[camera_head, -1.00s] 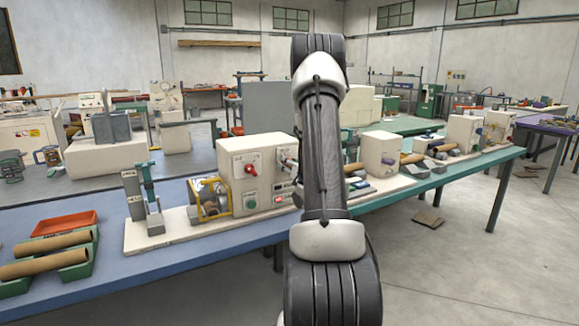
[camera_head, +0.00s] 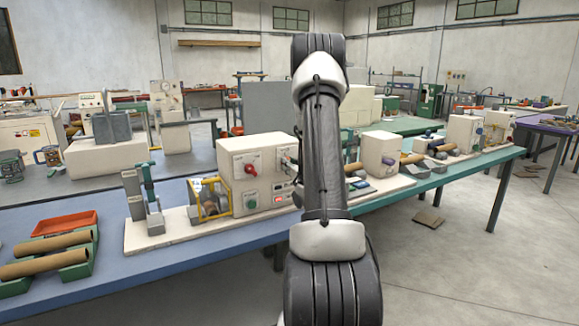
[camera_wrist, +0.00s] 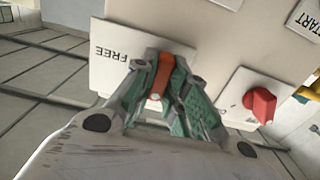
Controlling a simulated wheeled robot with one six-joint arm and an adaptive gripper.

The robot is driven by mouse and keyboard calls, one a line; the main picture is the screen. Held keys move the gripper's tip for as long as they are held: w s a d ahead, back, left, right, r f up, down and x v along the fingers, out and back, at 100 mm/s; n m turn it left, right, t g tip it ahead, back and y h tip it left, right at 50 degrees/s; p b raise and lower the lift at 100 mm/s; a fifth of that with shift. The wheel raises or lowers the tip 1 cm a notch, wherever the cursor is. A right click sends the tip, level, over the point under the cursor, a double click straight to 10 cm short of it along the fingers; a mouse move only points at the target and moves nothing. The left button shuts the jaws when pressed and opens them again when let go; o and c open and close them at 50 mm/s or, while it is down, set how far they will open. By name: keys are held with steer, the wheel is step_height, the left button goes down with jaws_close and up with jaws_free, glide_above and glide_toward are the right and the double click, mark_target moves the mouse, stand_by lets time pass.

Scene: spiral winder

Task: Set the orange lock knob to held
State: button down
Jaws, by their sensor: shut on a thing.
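The orange lock knob (camera_wrist: 160,80) shows in the wrist view as a narrow bar against a pale machine face. My gripper (camera_wrist: 165,72) is shut on it, with its green-grey fingers on both sides. A white plate (camera_wrist: 112,68) beside the knob reads FREE, upside down in this view. The fingers cover part of the plate, and no HELD mark is readable. In the head view my arm stands in front of the machine's right part, and neither the orange knob nor my fingertips can be made out there.
A red knob (camera_wrist: 260,104) sits close to my fingers on the machine face. In the head view the cream control box (camera_head: 229,185) stands on the long bench, with a yellow guard frame (camera_head: 226,209) at its left. Green trays with brown tubes (camera_head: 45,264) lie further left.

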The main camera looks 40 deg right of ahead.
steer(key=c, duration=1.4)
jaws_free()
steer(key=shift+c, duration=0.2)
steer(key=v, duration=0.7)
steer(key=shift+s, duration=0.25)
steer(key=shift+f, duration=0.15)
